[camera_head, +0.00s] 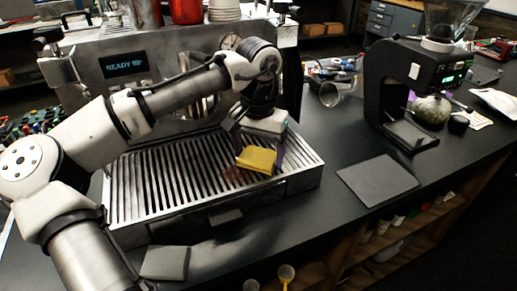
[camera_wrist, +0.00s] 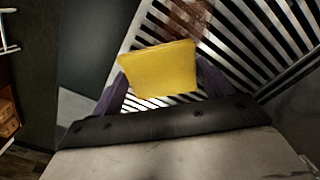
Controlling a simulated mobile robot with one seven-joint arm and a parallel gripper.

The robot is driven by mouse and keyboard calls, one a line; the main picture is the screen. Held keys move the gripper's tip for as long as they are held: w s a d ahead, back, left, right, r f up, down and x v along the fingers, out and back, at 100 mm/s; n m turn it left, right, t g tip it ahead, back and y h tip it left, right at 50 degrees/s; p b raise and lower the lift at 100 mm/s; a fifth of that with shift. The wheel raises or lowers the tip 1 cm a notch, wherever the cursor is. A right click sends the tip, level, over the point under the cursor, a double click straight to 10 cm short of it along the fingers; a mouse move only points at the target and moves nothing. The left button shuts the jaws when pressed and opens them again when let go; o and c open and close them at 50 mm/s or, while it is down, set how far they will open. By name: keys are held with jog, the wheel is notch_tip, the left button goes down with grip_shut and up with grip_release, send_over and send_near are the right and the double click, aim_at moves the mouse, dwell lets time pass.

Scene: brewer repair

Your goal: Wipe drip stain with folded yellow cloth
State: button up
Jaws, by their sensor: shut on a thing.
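The folded yellow cloth (camera_head: 257,159) is between the fingers of my gripper (camera_head: 260,155), low over the right part of the drip tray grate (camera_head: 150,192). It also shows in the wrist view (camera_wrist: 158,69), with the purple fingers of my gripper (camera_wrist: 162,90) on both sides of it. My gripper is shut on the cloth. A reddish-brown drip stain (camera_head: 233,174) lies on the slats just left of the cloth. In the wrist view the stain (camera_wrist: 188,18) is beyond the cloth's far edge. I cannot tell whether the cloth touches the grate.
The espresso machine (camera_head: 90,65) with a lit display stands behind the grate. A black grinder (camera_head: 415,85) stands at the right, and a clear cup (camera_head: 332,93) lies tipped beside it. A grey mat (camera_head: 377,180) lies on the dark counter, with clear room around it.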

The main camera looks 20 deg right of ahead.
jog(key=shift+f, duration=0.55)
jog(key=shift+a, duration=0.1)
